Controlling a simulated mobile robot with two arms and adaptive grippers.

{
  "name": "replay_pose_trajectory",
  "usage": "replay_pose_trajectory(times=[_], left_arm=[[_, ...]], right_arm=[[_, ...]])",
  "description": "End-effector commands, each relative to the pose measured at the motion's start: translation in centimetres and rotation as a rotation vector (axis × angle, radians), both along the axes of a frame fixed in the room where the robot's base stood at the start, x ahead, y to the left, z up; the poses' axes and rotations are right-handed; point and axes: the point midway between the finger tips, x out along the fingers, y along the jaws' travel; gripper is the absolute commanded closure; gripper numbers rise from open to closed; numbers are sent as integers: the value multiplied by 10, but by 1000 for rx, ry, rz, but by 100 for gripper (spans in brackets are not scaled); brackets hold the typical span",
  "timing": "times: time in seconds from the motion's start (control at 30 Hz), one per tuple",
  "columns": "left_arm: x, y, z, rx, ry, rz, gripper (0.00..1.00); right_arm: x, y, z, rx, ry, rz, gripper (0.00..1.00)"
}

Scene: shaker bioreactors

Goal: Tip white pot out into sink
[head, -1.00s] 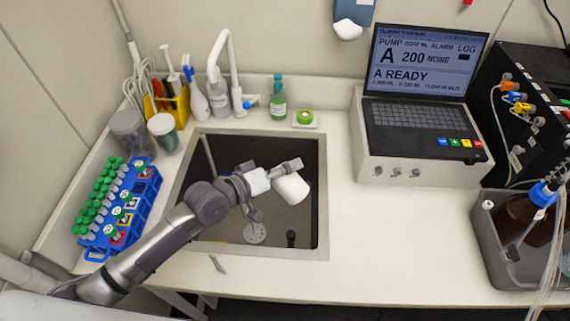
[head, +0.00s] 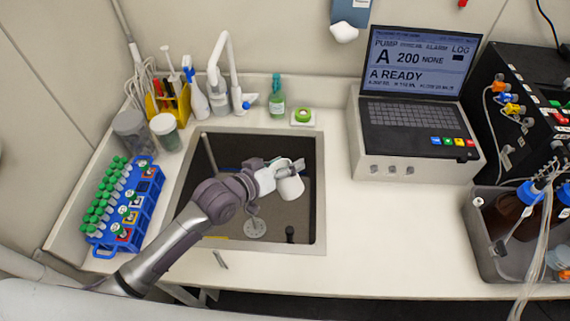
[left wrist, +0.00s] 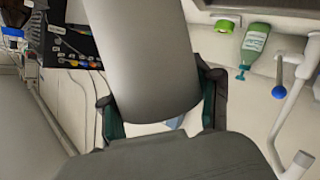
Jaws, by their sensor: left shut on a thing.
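The white pot (head: 291,188) is held above the sink (head: 321,215), over the right part of its basin. My left gripper (head: 283,170) is shut on the pot. In the left wrist view the pot (left wrist: 145,60) looks grey in shadow and sits between the two fingers of the gripper (left wrist: 160,115). The pot looks tilted in the head view, but its mouth and any contents are hidden. The round drain (head: 255,228) shows on the sink floor below. My right gripper is not in view.
A tall white faucet (head: 222,60) stands behind the sink. A blue tube rack (head: 140,205) is left; a laptop (head: 415,110) is right. The counter right of the sink is clear.

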Motion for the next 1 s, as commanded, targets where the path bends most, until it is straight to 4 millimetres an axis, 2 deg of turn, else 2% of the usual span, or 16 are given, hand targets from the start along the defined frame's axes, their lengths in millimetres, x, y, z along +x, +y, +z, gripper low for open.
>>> replay_pose_trajectory(times=[0.33,0.63,1.0], left_arm=[[-8,-14,-22,96,-52,0,61],[-11,-20,-33,148,-80,0,61],[-18,-32,-57,242,-131,1,61]], right_arm=[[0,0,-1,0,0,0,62],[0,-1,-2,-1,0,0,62],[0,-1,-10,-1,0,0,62]])
